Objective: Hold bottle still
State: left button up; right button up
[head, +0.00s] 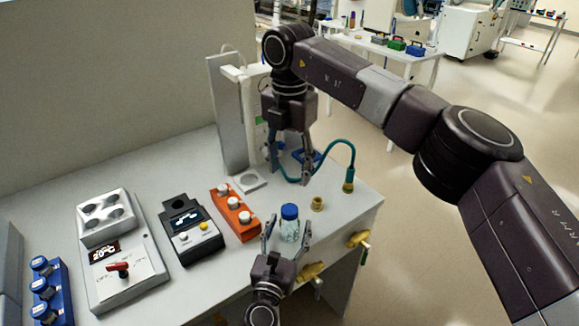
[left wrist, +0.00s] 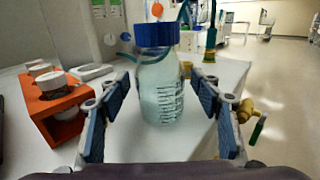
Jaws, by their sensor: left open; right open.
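A clear glass bottle with a blue cap (head: 289,224) stands upright on the white bench near its front edge. It also shows in the left wrist view (left wrist: 160,85), with graduation marks on its side. My left gripper (head: 287,236) is open, with one finger on each side of the bottle; in the left wrist view (left wrist: 163,110) gaps show between the pads and the glass. My right gripper (head: 290,172) is open farther back on the bench, near a teal hose (head: 335,147). What lies between its fingers is hard to tell.
An orange rack with white-capped jars (head: 235,214) stands left of the bottle. A black device (head: 187,232), a white hotplate-like box (head: 120,262) and a blue rack (head: 50,290) stand farther left. A small brass fitting (head: 317,204) is right of the bottle. Yellow valves (head: 358,239) stick out from the front edge.

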pick_arm(q)
jog(key=shift+s, duration=0.1)
jog(key=v, duration=1.1)
jog(key=shift+s, duration=0.35)
jog(key=shift+a, duration=0.1)
